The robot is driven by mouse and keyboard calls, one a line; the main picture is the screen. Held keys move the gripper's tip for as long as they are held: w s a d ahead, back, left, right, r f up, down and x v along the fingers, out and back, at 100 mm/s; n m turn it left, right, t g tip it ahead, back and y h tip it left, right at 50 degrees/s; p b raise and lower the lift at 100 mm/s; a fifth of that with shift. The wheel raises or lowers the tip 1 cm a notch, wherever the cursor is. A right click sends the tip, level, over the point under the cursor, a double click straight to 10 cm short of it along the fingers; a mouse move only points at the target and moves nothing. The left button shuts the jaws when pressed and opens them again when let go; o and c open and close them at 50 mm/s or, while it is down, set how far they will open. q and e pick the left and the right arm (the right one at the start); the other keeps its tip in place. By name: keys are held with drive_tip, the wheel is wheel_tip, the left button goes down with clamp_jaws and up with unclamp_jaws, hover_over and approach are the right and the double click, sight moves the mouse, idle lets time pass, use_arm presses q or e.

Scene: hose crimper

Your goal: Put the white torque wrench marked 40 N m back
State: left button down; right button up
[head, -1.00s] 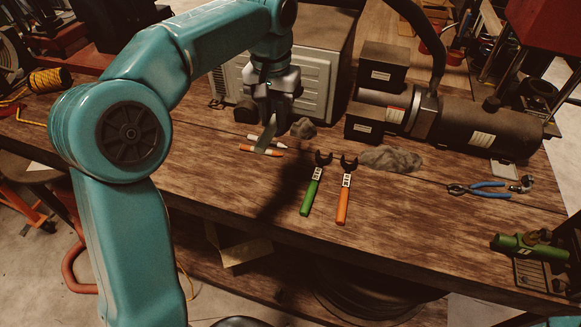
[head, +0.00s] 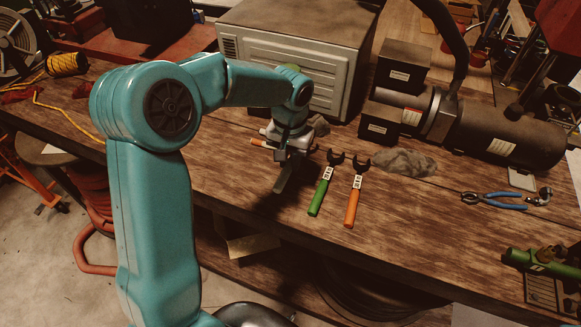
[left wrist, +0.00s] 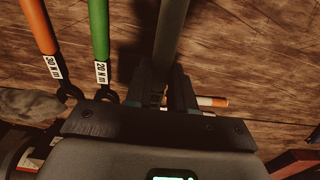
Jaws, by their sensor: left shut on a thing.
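My left gripper (head: 285,160) is shut on a long, straight handle, the torque wrench (head: 287,176), which looks grey in shadow. The handle runs up the left wrist view (left wrist: 172,35) from between the fingers (left wrist: 168,95). Its marking and head are hidden. Just right of the gripper in the head view, a green wrench (head: 321,193) marked 20 N m and an orange wrench (head: 354,200) lie side by side, with dark open heads. Both show in the left wrist view, green (left wrist: 99,30) and orange (left wrist: 40,25). I cannot tell whether the held wrench touches the bench.
An orange-and-white marker (left wrist: 212,101) lies beside the gripper. A grey rag (head: 403,162), blue-handled pliers (head: 495,201) and a green tool (head: 540,262) lie to the right. A crimper motor (head: 505,135) and a pale metal box (head: 295,65) stand behind. The bench front (head: 420,250) is clear.

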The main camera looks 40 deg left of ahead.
sight(291, 179)
use_arm(q)
drive_tip(key=f, duration=0.2)
drive_tip(key=w+f, duration=0.1)
drive_tip(key=f, duration=0.1)
drive_tip(key=shift+a+f, duration=0.2)
drive_tip(key=shift+f, duration=0.2)
drive_tip(key=shift+s+d+r, duration=0.2)
drive_tip(key=shift+s, duration=0.15)
drive_tip(key=shift+w+a+f, duration=0.15)
drive_tip(key=shift+w+f, duration=0.1)
drive_tip(key=shift+f, duration=0.15)
drive_tip(key=c, duration=1.3)
unclamp_jaws()
drive_tip(key=shift+w, duration=0.1)
drive_tip(key=o, duration=0.3)
drive_tip(key=shift+o, duration=0.2)
drive_tip(key=shift+s+r, duration=0.15)
drive_tip(key=shift+s, duration=0.15)
drive_tip(key=shift+w+r, duration=0.15)
drive_tip(key=shift+w, duration=0.05)
wheel_tip(291, 179, up, 11)
drive_tip(key=shift+w+b, duration=0.1)
drive_tip(key=shift+b, duration=0.2)
drive_tip(key=shift+s+r, duration=0.2)
drive_tip(key=shift+r, duration=0.35)
use_arm(e)
drive_tip(key=shift+w+a+f, duration=0.1)
drive_tip(key=shift+w+f, duration=0.05)
drive_tip(key=shift+f, duration=0.15)
